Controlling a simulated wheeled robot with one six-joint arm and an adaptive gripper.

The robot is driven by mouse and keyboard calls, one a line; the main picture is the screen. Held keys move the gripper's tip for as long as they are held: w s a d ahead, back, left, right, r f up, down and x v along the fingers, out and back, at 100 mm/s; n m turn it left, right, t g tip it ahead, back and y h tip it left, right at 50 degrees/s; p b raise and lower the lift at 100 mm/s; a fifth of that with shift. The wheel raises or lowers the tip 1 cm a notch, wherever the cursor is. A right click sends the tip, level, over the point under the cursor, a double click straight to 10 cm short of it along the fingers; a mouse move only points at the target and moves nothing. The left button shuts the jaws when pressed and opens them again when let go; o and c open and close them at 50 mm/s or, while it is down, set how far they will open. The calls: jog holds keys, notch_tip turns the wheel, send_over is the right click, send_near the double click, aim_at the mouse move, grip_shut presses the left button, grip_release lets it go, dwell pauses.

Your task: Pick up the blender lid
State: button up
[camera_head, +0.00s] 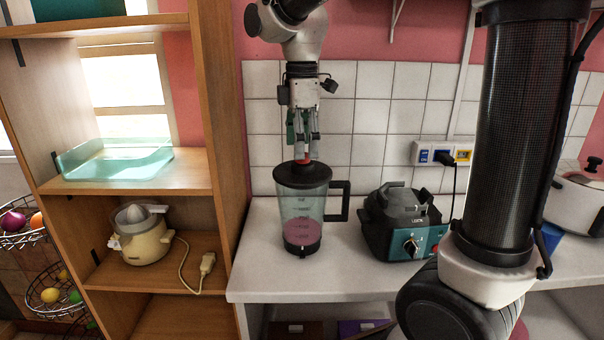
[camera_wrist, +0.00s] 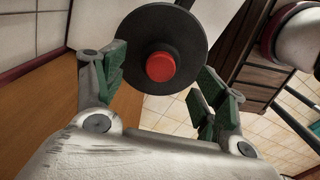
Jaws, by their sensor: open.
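The blender lid (camera_head: 288,175) is black and round with a red knob (camera_head: 303,162) on top. It sits on the blender jug (camera_head: 302,212), which is clear with a dark handle at right and pinkish contents. The jug stands upright on the white counter. My gripper (camera_head: 303,150) points down right above the lid, with its fingertips close to the knob. In the wrist view the lid (camera_wrist: 133,40) and its red knob (camera_wrist: 160,66) lie ahead of and between my two green-padded fingers. The fingers are apart, with nothing between them. I cannot tell if they touch the knob.
The black and teal blender base (camera_head: 405,222) stands right of the jug on the counter (camera_head: 330,270). A wooden shelf (camera_head: 222,130) with a juicer (camera_head: 142,238) and a glass tray (camera_head: 115,162) is at left. A white pot (camera_head: 580,200) is far right. A tiled wall is behind.

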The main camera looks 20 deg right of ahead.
aim_at(303, 170)
notch_tip(303, 170, down, 4)
jog(key=shift+f, duration=0.1)
jog(key=c, duration=1.1)
jog(key=shift+r, duration=0.2)
